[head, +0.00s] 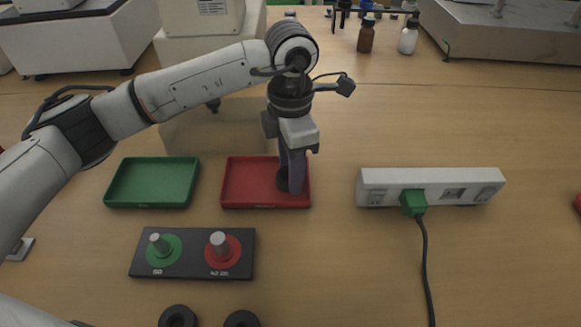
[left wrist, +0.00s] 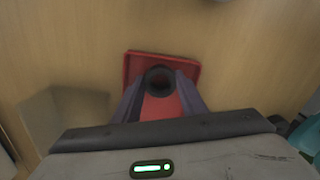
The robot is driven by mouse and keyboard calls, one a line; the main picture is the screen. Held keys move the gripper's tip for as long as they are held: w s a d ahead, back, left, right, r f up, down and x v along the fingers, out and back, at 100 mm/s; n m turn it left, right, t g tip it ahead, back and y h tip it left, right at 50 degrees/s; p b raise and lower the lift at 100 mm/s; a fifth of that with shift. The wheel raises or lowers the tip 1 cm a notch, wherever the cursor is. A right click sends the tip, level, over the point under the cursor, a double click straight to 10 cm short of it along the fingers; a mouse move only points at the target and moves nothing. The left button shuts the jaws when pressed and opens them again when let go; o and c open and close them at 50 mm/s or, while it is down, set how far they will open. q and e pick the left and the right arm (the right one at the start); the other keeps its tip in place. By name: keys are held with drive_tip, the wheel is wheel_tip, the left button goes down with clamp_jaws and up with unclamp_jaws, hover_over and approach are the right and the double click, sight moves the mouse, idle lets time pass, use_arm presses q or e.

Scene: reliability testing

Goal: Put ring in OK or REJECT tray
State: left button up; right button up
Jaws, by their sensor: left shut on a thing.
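My left gripper (head: 291,186) is over the right part of the red tray (head: 240,187), pointing down. It is shut on a black ring (head: 282,180), which also shows between the fingertips in the left wrist view (left wrist: 160,78). The ring is partly hidden by the fingers in the head view. I cannot tell whether it touches the tray floor. The green tray (head: 152,183) is empty, left of the red tray. Two more black rings (head: 178,317) (head: 242,319) lie at the bottom edge of the head view. My right gripper does not show.
A black gauge plate (head: 191,267) with two upright pegs, one on a green disc and one on a red disc, stands in front of the trays. A white power strip (head: 433,188) with a green plug and black cable lies to the right. Bottles (head: 366,36) stand at the back.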

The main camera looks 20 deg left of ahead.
use_arm(q)
drive_tip(key=shift+f, duration=0.1)
drive_tip(key=o, duration=1)
wheel_tip(320, 180, up, 12)
drive_tip(key=shift+r+p, duration=0.2)
drive_tip(key=shift+p, duration=0.2)
